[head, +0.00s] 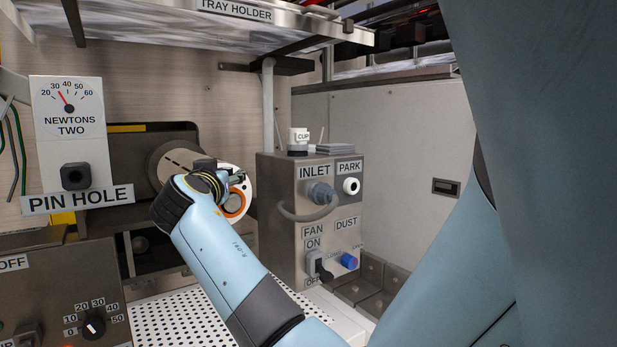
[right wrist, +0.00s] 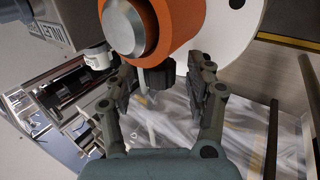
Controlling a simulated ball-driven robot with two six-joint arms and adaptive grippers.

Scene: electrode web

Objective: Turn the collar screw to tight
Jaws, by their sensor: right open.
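The collar (right wrist: 182,22) is an orange ring around a grey metal shaft end (right wrist: 125,27), in front of a white disc (right wrist: 232,38) in the right wrist view. The collar screw (right wrist: 167,68) is a small dark knob at the collar's lower edge. My right gripper (right wrist: 160,76) is open, with one finger on each side of the screw; I cannot tell whether either touches it. In the head view the orange collar (head: 235,204) shows just right of my right gripper (head: 236,178), which is partly hidden by its wrist. My left gripper is not in view.
A grey box (head: 285,240) with an inlet hose, a fan switch and a blue dust knob (head: 349,261) stands close on the right. The NEWTONS dial panel (head: 67,125) is on the left. A perforated white plate (head: 185,318) lies below; the tray holder (head: 300,35) overhangs.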

